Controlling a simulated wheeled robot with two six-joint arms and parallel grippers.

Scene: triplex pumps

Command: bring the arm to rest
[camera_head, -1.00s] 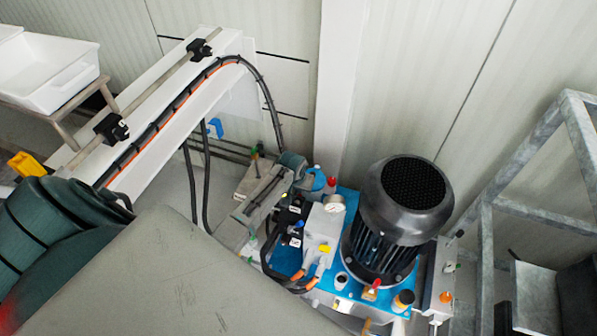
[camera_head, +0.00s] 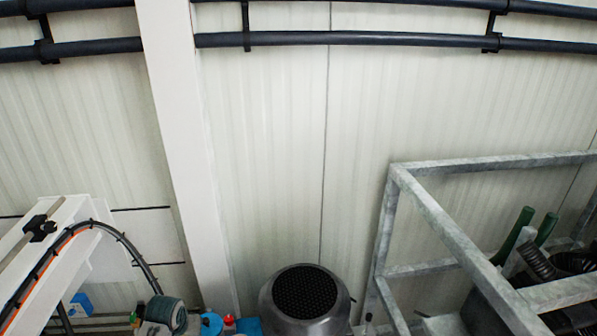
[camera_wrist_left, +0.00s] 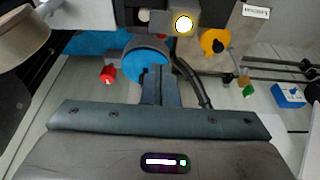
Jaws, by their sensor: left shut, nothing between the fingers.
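My left gripper (camera_wrist_left: 161,84) shows in the left wrist view. Its two fingers are together with nothing between them. They point at a blue round cap (camera_wrist_left: 148,58), which the fingertips partly overlap in the picture; I cannot tell whether they touch it. A red cap (camera_wrist_left: 107,74) is to the left of the fingers and a yellow knob (camera_wrist_left: 214,41) to the right.
In the head view, a dark motor (camera_head: 306,300) with a black grille stands at the bottom middle. A grey metal frame (camera_head: 385,225) is at the right. A white beam with cables (camera_head: 62,250) is at lower left. Dark pipes (camera_head: 350,43) cross the pale wall.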

